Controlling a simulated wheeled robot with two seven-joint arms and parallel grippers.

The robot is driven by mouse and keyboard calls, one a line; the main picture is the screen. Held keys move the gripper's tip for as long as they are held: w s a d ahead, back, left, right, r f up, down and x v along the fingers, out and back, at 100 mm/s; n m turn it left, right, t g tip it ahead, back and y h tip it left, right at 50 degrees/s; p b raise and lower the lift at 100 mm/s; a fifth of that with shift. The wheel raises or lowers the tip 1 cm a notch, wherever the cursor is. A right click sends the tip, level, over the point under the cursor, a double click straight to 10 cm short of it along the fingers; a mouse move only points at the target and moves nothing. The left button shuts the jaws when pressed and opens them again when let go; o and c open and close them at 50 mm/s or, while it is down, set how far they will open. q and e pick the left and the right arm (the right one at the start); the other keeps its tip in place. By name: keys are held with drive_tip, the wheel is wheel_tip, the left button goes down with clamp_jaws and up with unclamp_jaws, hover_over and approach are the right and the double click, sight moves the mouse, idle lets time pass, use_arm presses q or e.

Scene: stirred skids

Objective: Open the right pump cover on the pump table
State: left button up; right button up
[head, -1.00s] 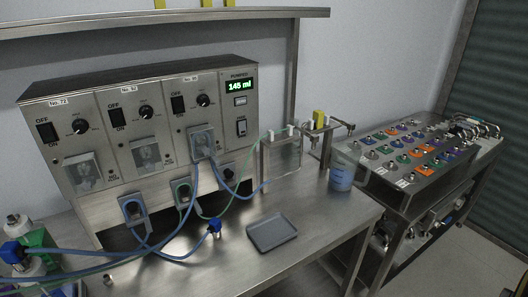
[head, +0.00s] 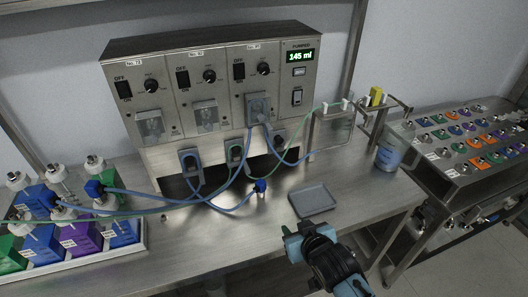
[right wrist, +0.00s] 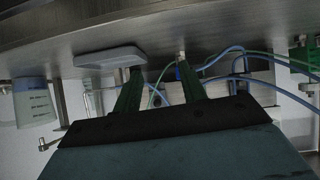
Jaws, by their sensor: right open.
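The steel pump unit (head: 215,75) stands at the back of the pump table (head: 250,245). My right gripper (head: 308,232) is at the table's front, well below and to the right of that cover. The right wrist view shows its two green fingers (right wrist: 160,70) apart and empty. My left gripper is not visible.
A grey tray (head: 313,201) lies on the table just beyond my right gripper. Blue and green tubes (head: 215,206) loop across the front of the unit. A crate of bottles (head: 140,243) stands at left, a beaker (head: 389,154) at right. An overhead shelf post (head: 356,50) rises behind.

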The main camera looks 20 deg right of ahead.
sight(262, 119)
drive_tip(key=w+a+r+t, duration=0.1)
drive_tip(key=w+r+t, duration=0.3)
drive_tip(key=r, duration=0.5)
drive_tip(key=w+a+r+t, duration=0.1)
drive_tip(key=w+r+t, duration=0.3)
drive_tip(key=r, duration=0.6)
drive_tip(key=shift+g+y, duration=0.4)
drive_tip(key=shift+g, duration=0.1)
drive_tip(key=w, duration=0.6)
drive_tip(key=w+p, duration=0.1)
drive_tip(key=w, duration=0.5)
drive_tip(key=shift+w+a+f, duration=0.15)
drive_tip(key=shift+w+a, duration=0.05)
drive_tip(key=shift+w, duration=0.65)
clamp_jaws()
